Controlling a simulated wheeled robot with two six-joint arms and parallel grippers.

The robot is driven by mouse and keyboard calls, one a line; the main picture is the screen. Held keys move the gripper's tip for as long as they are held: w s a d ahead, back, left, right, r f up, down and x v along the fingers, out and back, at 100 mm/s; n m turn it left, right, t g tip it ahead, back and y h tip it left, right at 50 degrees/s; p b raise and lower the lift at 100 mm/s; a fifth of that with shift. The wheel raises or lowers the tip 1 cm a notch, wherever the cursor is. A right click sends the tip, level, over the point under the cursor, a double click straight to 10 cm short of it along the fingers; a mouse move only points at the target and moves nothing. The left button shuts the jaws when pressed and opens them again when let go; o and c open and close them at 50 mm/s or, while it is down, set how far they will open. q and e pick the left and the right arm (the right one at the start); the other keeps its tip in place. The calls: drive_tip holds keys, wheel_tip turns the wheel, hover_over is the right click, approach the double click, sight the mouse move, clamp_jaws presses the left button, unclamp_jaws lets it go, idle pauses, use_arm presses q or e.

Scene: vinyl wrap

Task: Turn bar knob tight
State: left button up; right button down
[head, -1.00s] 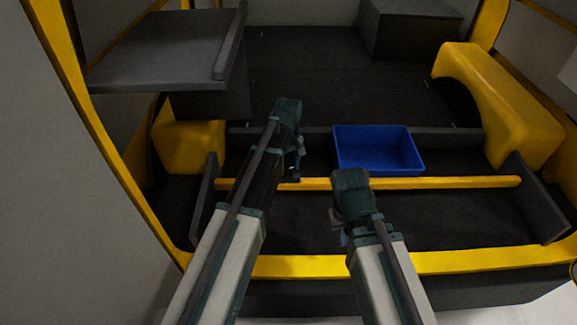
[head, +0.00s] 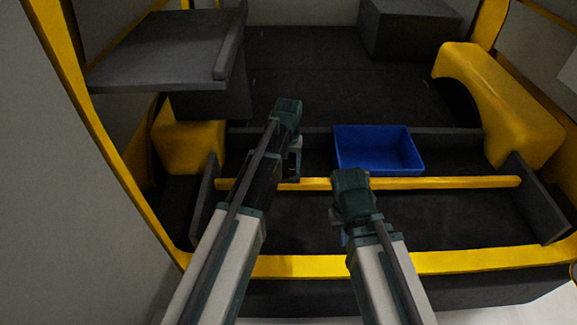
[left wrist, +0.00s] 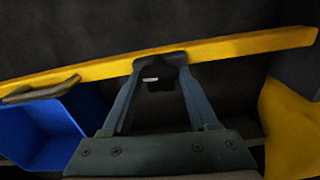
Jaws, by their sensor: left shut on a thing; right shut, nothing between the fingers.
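The yellow bar (head: 450,182) runs across the dark floor area, and it also crosses the left wrist view (left wrist: 235,48). A dark, lobed knob (left wrist: 160,76) sits on the bar in the left wrist view. My left gripper (left wrist: 160,68) is shut on the knob, one finger at each side. In the head view my left gripper (head: 294,172) points down at the bar's left part, and the knob is mostly hidden there. My right gripper (head: 341,230) is shut and empty in front of the bar, right of the left one.
A blue bin (head: 378,150) lies just behind the bar, and it shows at left in the left wrist view (left wrist: 45,130). Yellow wheel arches (head: 500,105) flank the area. A grey shelf (head: 165,55) overhangs at left. The dark floor right of my right gripper is clear.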

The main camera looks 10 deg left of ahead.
use_arm(q)
drive_tip(key=m, duration=0.4)
drive_tip(key=shift+m, duration=0.3)
drive_tip(key=m, duration=0.3)
drive_tip(key=shift+m, duration=0.3)
drive_tip(key=m, duration=0.4)
drive_tip(key=shift+m, duration=2.2)
drive_tip(key=o, duration=1.4)
